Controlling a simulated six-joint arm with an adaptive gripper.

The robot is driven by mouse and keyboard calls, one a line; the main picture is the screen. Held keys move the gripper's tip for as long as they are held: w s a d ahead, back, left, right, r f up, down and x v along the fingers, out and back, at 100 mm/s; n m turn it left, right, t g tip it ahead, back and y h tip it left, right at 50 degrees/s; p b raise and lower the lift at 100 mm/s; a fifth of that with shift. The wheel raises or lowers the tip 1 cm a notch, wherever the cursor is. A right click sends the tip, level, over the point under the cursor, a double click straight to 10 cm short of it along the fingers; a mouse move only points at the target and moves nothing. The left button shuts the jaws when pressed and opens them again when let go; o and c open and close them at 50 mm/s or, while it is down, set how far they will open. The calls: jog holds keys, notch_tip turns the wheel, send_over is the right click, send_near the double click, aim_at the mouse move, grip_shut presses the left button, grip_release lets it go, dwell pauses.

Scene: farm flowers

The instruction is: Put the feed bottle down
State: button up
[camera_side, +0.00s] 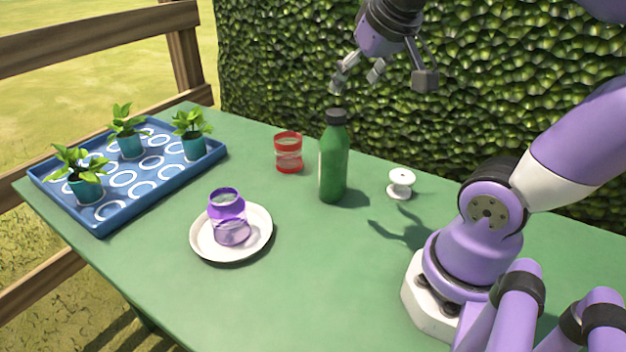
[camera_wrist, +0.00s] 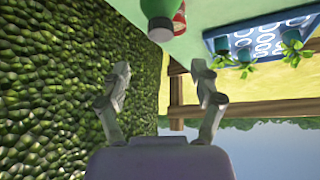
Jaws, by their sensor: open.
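The feed bottle is green with a dark cap (camera_side: 333,165) and stands upright on the green table, right of the middle in the side view. In the wrist view only its upper part (camera_wrist: 158,14) shows, at the top edge. My gripper (camera_side: 384,82) is above and to the right of the bottle in the side view, apart from it. Its two fingers are spread with nothing between them, as the wrist view (camera_wrist: 160,84) also shows.
A red jar (camera_side: 289,153) stands left of the bottle, a white spool (camera_side: 401,183) right of it. A purple jar (camera_side: 228,217) sits on a white plate (camera_side: 259,245). A blue tray (camera_side: 105,223) holds potted plants. A hedge (camera_side: 290,60) rises behind. The front table is clear.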

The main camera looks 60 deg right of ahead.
jog(key=s+a+f+n+y, duration=0.2)
jog(key=a+f+n, duration=0.3)
jog(key=a, duration=0.5)
notch_tip(320, 180, down, 2)
jog(key=shift+s+f+y, duration=0.1)
jog(key=shift+s+y, duration=0.1)
jog(key=shift+y, duration=0.6)
